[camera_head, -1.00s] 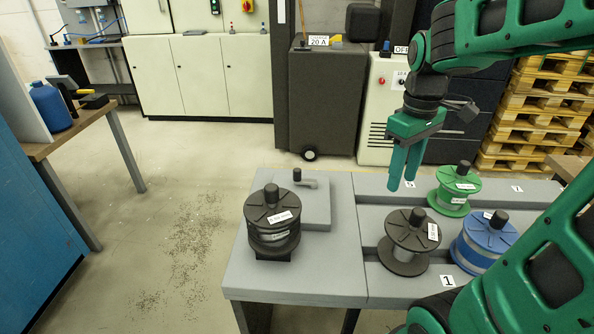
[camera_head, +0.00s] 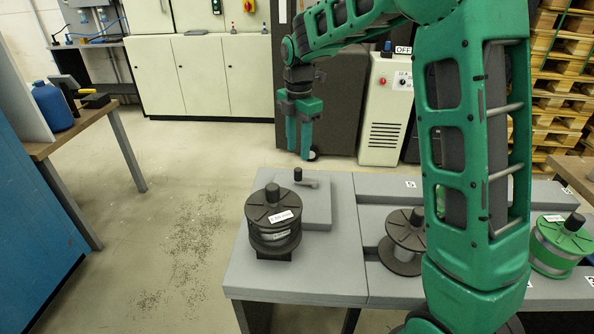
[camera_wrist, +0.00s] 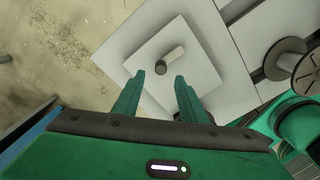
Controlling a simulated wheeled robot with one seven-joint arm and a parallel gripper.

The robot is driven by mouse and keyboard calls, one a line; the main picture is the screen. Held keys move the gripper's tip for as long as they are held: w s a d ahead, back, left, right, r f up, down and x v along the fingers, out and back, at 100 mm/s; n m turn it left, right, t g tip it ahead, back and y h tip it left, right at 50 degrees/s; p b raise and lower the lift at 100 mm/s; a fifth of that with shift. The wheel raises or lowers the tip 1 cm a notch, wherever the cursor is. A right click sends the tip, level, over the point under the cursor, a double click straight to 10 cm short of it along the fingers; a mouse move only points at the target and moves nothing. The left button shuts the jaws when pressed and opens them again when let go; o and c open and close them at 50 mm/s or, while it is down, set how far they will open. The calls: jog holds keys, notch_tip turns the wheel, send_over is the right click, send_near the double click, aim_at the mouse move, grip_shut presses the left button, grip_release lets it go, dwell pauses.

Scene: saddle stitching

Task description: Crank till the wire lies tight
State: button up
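The crank (camera_head: 298,174) is a small dark upright knob on a short grey arm, on a raised grey plate (camera_head: 318,210) at the bench's left end. In the wrist view the crank knob (camera_wrist: 161,68) shows between my fingers, with its arm pointing up and right. My gripper (camera_head: 299,153) is open, fingers down, above the crank and apart from it; its spread fingers also show in the wrist view (camera_wrist: 159,76). A black spool (camera_head: 272,214) with a white label stands upright in front of the plate. I cannot make out a wire run.
A dark spool (camera_head: 402,241) and a green spool (camera_head: 558,244) stand on the grey bench (camera_head: 290,278) to the right. My arm hides the bench between them. Floor left of the bench is free. A white cabinet (camera_head: 386,110) stands behind.

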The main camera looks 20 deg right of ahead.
aim_at(298, 169)
notch_tip(298, 169, down, 9)
jog(key=shift+d+r, duration=0.1)
jog(key=shift+r, duration=0.1)
dwell(0.3)
grip_shut()
